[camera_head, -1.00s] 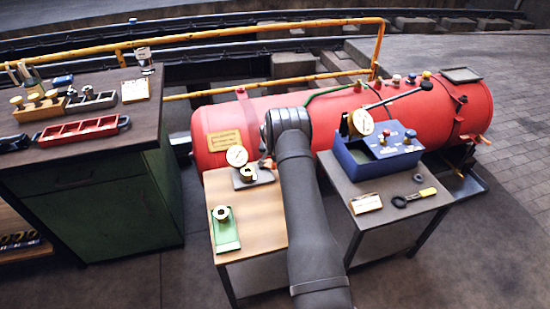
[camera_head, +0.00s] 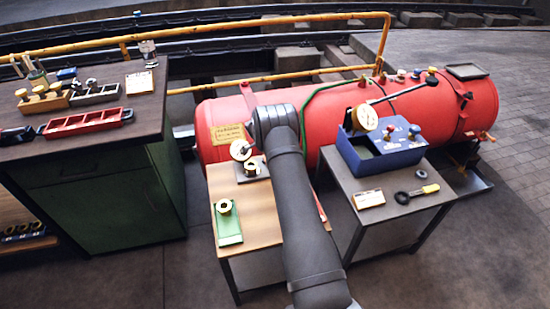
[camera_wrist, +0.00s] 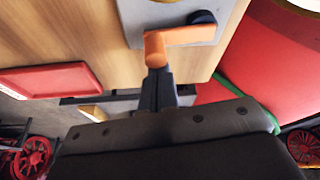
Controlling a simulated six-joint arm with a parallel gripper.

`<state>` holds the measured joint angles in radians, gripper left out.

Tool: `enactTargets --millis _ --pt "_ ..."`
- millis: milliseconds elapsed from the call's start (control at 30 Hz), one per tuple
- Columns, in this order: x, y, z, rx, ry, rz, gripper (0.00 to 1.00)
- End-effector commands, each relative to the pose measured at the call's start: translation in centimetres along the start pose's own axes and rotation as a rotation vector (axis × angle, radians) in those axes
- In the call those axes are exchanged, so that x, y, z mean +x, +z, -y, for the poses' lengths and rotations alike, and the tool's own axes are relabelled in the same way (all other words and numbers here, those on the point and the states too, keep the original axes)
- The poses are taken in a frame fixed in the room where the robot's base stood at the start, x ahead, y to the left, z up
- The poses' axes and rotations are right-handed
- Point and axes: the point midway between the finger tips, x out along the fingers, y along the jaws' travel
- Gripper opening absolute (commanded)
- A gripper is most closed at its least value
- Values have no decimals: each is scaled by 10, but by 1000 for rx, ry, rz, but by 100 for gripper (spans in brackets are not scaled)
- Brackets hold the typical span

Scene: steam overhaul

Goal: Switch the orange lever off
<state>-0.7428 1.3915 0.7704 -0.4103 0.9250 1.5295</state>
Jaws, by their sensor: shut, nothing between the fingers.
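The orange lever (camera_wrist: 180,37) shows in the wrist view. It is an L-shaped handle on a pale grey plate (camera_wrist: 138,22), with a dark round knob beside its long arm. My gripper (camera_wrist: 156,72) is shut and empty. Its dark fingertips are right at the lever's bent end, and I cannot tell whether they touch it. In the head view my arm covers the lever and the fingers.
The wooden bench (camera_head: 258,218) holds a green plate (camera_head: 228,228) with a brass fitting and a gauge (camera_head: 240,150). A red tray (camera_wrist: 45,80) lies near my fingers. A red tank (camera_head: 330,100) lies behind. A blue box (camera_head: 380,158) stands on the right table.

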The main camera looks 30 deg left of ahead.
Motion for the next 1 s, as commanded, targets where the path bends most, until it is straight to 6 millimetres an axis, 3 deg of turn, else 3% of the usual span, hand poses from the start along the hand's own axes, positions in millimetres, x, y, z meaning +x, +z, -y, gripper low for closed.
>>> enactTargets --millis 800,1000 --pt "-2 7 0 -5 -2 2 0" --pt "1 -3 -1 -3 -2 1 0"
